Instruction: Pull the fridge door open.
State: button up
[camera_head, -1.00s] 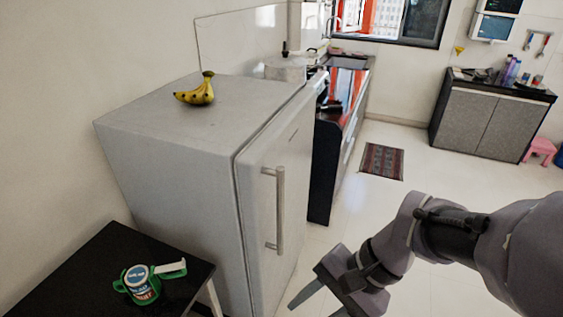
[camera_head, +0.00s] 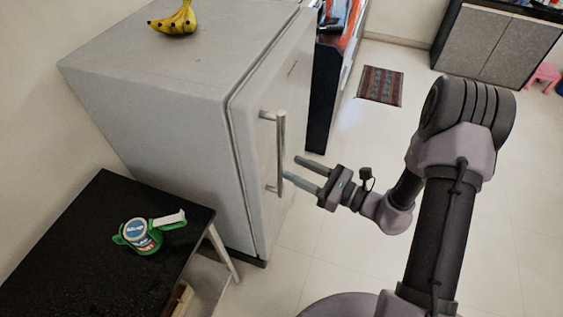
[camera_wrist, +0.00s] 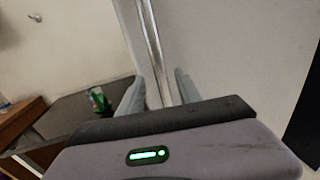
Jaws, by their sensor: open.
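The grey fridge (camera_head: 170,110) stands at the left, with its door (camera_head: 262,100) shut against the body. The door has a vertical metal bar handle (camera_head: 281,145), held off the door by a mount at each end. My gripper (camera_head: 291,168) is open beside the lower half of the handle, fingers pointing at the door. In the wrist view, the handle (camera_wrist: 156,50) runs between the two spread fingers (camera_wrist: 158,92). I cannot tell whether either finger touches it.
Bananas (camera_head: 174,19) lie on top of the fridge. A black table (camera_head: 75,245) with a green and white container (camera_head: 140,236) stands at the front left, close to the fridge's side. A patterned mat (camera_head: 380,86) lies on the floor.

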aim_at(281, 162)
jog(key=x, duration=0.5)
jog(key=shift+w+a, duration=0.1)
grip_shut()
dwell(1.2)
